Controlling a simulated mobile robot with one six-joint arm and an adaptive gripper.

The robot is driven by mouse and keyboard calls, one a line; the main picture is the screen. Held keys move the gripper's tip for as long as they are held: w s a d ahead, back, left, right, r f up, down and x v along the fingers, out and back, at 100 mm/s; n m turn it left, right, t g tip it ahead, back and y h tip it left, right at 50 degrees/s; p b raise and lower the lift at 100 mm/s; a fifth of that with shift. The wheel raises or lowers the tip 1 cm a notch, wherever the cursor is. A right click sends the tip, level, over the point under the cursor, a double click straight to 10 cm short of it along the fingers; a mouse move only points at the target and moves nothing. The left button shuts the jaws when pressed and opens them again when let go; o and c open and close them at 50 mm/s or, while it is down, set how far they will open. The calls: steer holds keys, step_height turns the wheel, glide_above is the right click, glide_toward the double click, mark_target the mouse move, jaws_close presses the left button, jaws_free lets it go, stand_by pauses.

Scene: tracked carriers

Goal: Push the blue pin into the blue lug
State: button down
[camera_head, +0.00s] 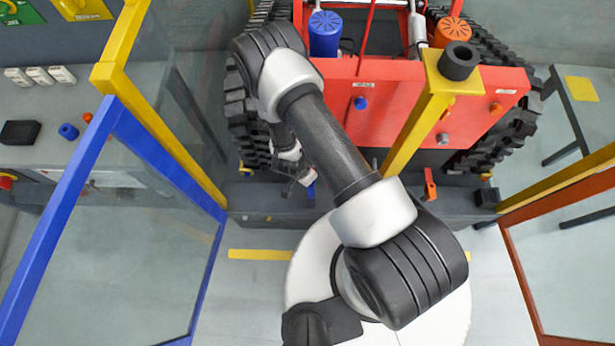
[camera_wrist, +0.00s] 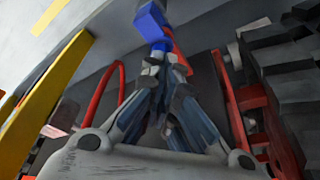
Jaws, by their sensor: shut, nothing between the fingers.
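My gripper (camera_head: 299,183) is low in front of the red tracked carrier, left of the picture's middle. In the wrist view its fingers (camera_wrist: 166,60) are shut with nothing between them. A blue piece, seemingly the blue lug (camera_wrist: 153,22), is just beyond the fingertips. It also shows in the head view (camera_head: 311,191), just right of the gripper. I cannot tell the blue pin apart from the lug, or whether the fingers touch the blue piece. A red piece shows beside the fingertips in the wrist view.
The red carrier (camera_head: 400,110) has black tracks on both sides. A yellow post (camera_head: 415,120) stands right of my arm. A blue-framed panel (camera_head: 62,210) is at the left, an orange-framed one at the right. An orange-red lug (camera_head: 430,186) sits on the carrier's front right.

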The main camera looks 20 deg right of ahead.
steer(key=shift+w+d+f, duration=0.1)
steer(key=shift+d+f, duration=0.05)
steer(key=shift+f, duration=0.5)
steer(key=shift+f+b, duration=0.15)
steer(key=shift+b, duration=0.3)
